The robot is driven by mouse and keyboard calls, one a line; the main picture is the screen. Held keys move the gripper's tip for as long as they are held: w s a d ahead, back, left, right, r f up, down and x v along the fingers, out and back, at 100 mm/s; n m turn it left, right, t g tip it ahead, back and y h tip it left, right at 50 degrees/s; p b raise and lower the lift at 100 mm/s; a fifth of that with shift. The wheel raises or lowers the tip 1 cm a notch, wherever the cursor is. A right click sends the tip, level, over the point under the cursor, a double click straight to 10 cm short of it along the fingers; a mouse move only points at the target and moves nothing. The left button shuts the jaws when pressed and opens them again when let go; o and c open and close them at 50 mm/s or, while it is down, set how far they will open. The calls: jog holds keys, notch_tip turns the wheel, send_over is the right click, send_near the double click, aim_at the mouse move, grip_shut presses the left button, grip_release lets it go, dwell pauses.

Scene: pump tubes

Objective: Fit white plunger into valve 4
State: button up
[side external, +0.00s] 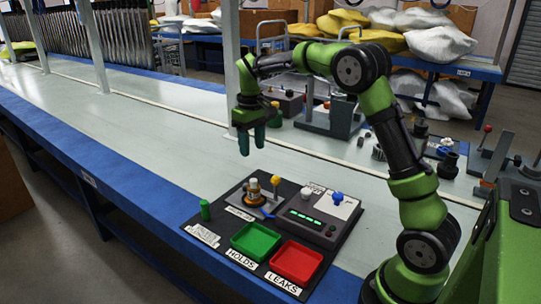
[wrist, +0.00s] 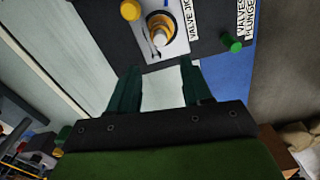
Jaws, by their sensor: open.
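My gripper (side external: 251,143) is open and empty, pointing down above the bench behind the black mat. In the wrist view its two green fingers (wrist: 158,88) are apart, with only pale bench between them. The valve jig (side external: 255,198) stands on the mat and holds a brass-coloured body with a pale top. In the wrist view this white piece (wrist: 160,33) sits inside a yellow ring; I cannot tell whether it is the plunger. A green cylinder (side external: 205,210) stands at the mat's left by the valves and plungers label; the wrist view shows it too (wrist: 232,43). No valve number is readable.
A yellow knob (side external: 276,181) rises beside the jig. A grey box with green lights (side external: 308,222) and a blue knob (side external: 337,197) are to its right. Green HOLDS (side external: 255,240) and red LEAKS (side external: 296,262) trays are in front. The bench left of the mat is clear.

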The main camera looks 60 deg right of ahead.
jog(key=s+a+r+t, duration=0.4)
jog(key=s+a+r, duration=0.5)
jog(key=s, duration=0.2)
jog(key=s+a+f+m+t+y, duration=0.1)
jog(key=s+a, duration=0.2)
jog(key=s, duration=0.3)
jog(key=s+a+f+m+t+y, duration=0.1)
jog(key=s+a+f+t, duration=0.1)
jog(key=s, duration=0.4)
jog(key=shift+s+a, duration=0.25)
jog(key=shift+a, duration=0.15)
